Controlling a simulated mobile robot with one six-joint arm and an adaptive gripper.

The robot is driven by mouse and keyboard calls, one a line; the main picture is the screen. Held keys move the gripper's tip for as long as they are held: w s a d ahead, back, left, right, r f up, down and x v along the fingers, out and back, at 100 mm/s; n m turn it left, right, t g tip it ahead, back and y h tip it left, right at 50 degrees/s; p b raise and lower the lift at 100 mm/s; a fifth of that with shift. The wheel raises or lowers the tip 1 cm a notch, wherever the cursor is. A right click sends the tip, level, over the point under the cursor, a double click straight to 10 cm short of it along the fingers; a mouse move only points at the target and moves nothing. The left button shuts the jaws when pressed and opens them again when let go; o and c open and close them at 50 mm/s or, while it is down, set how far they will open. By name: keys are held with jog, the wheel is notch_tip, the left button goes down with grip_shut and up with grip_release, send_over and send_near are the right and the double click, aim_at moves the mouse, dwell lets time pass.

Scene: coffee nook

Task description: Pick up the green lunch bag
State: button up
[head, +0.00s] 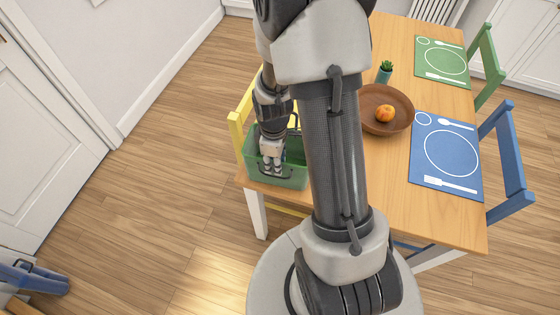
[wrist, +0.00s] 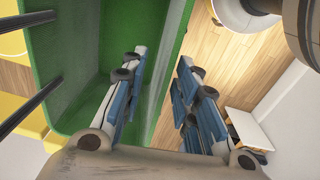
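The green lunch bag (head: 293,180) is an open-topped green container with dark handles, standing upright at the near left corner of the wooden table. My gripper (head: 272,173) points down at its near wall. In the wrist view the bag (wrist: 75,85) fills the left side, with dark handle straps across it. My gripper (wrist: 160,65) is open there, one blue-padded finger on the inner side of the wall and the other outside it. I see a gap on both sides of the wall. My arm hides part of the bag's right side in the head view.
The table (head: 395,205) also holds a brown bowl (head: 372,122) with an orange fruit (head: 384,113), a small potted plant (head: 384,72), a blue placemat (head: 428,180) and a green placemat (head: 431,70). A yellow chair (head: 236,130) stands close behind the bag.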

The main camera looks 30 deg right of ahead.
jog(key=f+b, duration=0.1)
jog(key=f, duration=0.2)
jog(key=f+b, duration=0.1)
jog(key=f, duration=0.1)
jog(key=shift+s+d+f+b, duration=0.1)
jog(key=shift+s+f+b, duration=0.05)
jog(key=shift+s+b, duration=0.15)
